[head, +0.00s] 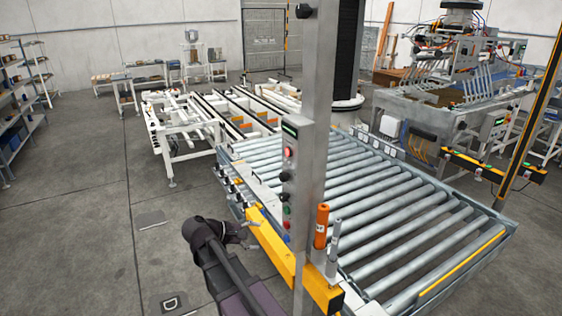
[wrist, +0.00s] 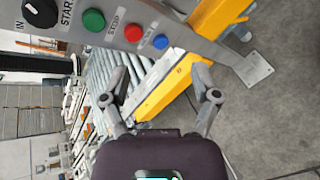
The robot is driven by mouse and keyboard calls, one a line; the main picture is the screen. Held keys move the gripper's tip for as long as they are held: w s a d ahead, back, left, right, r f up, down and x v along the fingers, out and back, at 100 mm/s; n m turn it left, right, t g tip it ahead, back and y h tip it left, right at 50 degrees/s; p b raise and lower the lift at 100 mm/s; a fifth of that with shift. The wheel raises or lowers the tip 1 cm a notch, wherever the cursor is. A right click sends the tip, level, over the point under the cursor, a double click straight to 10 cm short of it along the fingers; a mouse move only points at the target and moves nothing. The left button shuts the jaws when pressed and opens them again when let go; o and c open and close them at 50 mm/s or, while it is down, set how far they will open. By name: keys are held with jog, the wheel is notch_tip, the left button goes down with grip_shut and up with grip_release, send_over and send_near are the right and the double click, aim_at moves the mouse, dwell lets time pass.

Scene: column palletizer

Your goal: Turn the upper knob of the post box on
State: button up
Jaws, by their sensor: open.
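The post box (head: 288,190) is a grey panel on the upright post in the head view, with a column of buttons and dark knobs. The upper knob (head: 285,176) looks small and dark there; its setting is too small to read. A lower dark knob (head: 286,196) sits beneath it. In the wrist view the box (wrist: 70,30) runs sideways along the top left, with one black knob (wrist: 40,12) partly cut off at the edge. My gripper (head: 254,234) is open and empty, left of and below the knobs. Its spread fingers show in the wrist view (wrist: 160,82), apart from the box.
Green (wrist: 94,20), red (wrist: 133,33) and blue (wrist: 160,41) buttons lie beside the black knob. A yellow guard (head: 270,245) runs past the post near my gripper. A roller conveyor (head: 390,205) lies behind. The floor at left (head: 90,220) is mostly clear.

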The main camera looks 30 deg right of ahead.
aim_at(281, 177)
jog(key=w+a+r+n+h+p, duration=0.1)
jog(key=w+r+h+p, duration=0.1)
jog(key=r, duration=0.5)
jog(key=w+a+r+n+h+p, duration=0.1)
jog(key=w+r+h+p, duration=0.1)
jog(key=r, duration=0.6)
jog(key=shift+a+r+h+p, duration=0.25)
jog(key=shift+a+h+p, duration=0.1)
jog(key=shift+h+p, duration=0.35)
jog(key=shift+d, duration=0.15)
jog(key=shift+d, duration=6.75)
